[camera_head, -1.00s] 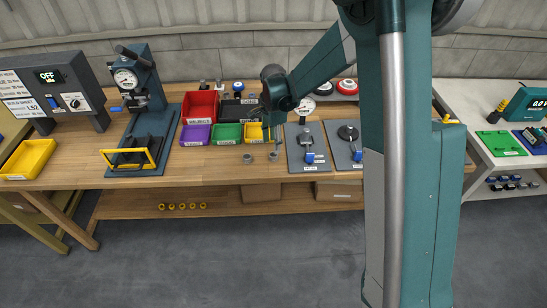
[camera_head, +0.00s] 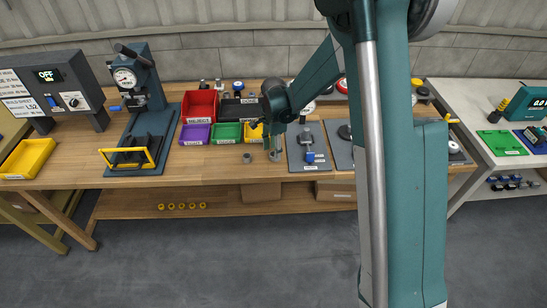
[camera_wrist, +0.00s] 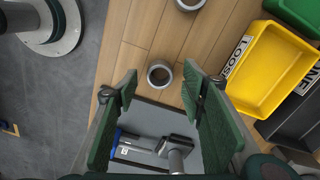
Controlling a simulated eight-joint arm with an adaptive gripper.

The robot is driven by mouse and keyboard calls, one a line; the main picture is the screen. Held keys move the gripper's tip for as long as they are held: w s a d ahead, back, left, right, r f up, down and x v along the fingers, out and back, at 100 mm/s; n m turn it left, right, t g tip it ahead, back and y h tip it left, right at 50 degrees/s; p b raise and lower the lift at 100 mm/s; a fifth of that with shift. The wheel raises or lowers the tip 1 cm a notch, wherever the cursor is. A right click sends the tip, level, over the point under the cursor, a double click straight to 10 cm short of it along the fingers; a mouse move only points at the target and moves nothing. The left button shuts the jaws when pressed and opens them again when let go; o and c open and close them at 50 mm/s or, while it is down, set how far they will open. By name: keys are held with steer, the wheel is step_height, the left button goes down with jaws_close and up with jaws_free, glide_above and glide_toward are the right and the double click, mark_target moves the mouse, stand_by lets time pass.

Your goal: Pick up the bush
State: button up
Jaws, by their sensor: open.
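Two grey metal ring-shaped bushes stand on the wooden bench. In the wrist view one bush (camera_wrist: 160,73) lies between and beyond my fingertips, its open bore facing the camera. The other bush (camera_wrist: 188,4) is cut by the top edge of the wrist view. It also shows whole in the head view (camera_head: 247,159), left of my gripper. My gripper (camera_wrist: 160,82) is open, with two green finger pads either side of the nearer bush and nothing held. In the head view my gripper (camera_head: 274,146) points down over that bush, which it partly hides. Contact cannot be told.
A grey fixture plate with a blue handle (camera_wrist: 120,138) lies close beside the nearer bush. The yellow bin labelled LOOSE (camera_wrist: 270,70) stands to the right in the wrist view. Red, purple and green bins (camera_head: 228,132) stand behind on the bench. The bench's front edge is close.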

steer(key=shift+f, duration=1.1)
steer(key=shift+c, duration=0.3)
steer(key=c, duration=1)
